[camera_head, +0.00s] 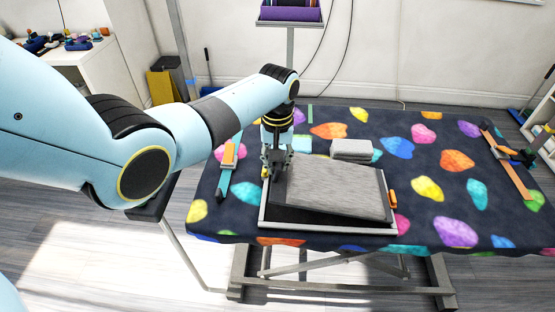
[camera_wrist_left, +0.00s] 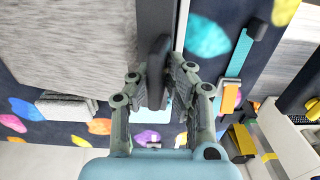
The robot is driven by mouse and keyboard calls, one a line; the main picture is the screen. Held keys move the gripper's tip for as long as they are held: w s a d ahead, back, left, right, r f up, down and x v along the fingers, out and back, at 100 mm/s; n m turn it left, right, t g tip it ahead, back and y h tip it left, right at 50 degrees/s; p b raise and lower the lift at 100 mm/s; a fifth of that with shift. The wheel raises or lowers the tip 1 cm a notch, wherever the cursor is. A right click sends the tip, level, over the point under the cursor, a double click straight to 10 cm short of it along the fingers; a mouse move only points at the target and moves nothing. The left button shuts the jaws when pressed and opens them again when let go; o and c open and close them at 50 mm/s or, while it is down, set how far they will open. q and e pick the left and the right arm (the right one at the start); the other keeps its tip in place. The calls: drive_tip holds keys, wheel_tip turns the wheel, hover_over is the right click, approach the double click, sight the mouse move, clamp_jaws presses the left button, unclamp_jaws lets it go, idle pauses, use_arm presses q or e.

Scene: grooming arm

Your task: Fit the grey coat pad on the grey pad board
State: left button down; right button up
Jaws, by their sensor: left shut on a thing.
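The grey coat pad (camera_head: 335,187) lies skewed over the grey pad board (camera_head: 325,229), inside or partly on its pale rim. A dark wedge of the board's floor shows along the near and left side. My left gripper (camera_head: 274,168) points down at the pad's left end. In the left wrist view my left gripper (camera_wrist_left: 165,78) is shut on a dark rounded tab beside the coat pad (camera_wrist_left: 75,40), which looks like part of the pad. The board's rim (camera_wrist_left: 181,28) runs just past it. Whether the pad's far edge rests on the rim is unclear. My right gripper is out of view.
The board sits on a table with a dark, colourful spotted cover (camera_head: 440,215). A grey block stack (camera_head: 351,149) stands behind it. A teal-handled orange tool (camera_head: 227,165) lies left, a small orange piece (camera_head: 393,198) right.

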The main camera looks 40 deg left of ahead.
use_arm(q)
drive_tip(key=shift+f, duration=0.1)
idle(0.6)
drive_tip(key=shift+f+b, duration=0.6)
drive_tip(key=shift+f, duration=0.25)
drive_tip(key=shift+s+a+f+t+h+b, duration=0.1)
drive_tip(key=shift+a+f+h+b, duration=0.1)
drive_tip(key=shift+f, duration=0.25)
drive_tip(key=shift+s+a+f+t+h+b, duration=0.1)
drive_tip(key=shift+f+h+b, duration=0.1)
drive_tip(key=shift+f, duration=0.3)
drive_tip(key=shift+s+a+f+t+h+b, duration=0.1)
drive_tip(key=shift+a+f+b, duration=0.1)
drive_tip(key=shift+f, duration=0.25)
drive_tip(key=shift+f, duration=0.15)
drive_tip(key=shift+s+a+f+t+h+b, duration=0.1)
drive_tip(key=shift+f+t+h+b, duration=0.1)
drive_tip(key=shift+f+b, duration=0.4)
drive_tip(key=shift+a+f+t+h+b, duration=0.1)
drive_tip(key=shift+f+h+b, duration=0.1)
drive_tip(key=shift+f+b, duration=0.4)
drive_tip(key=shift+f, duration=0.1)
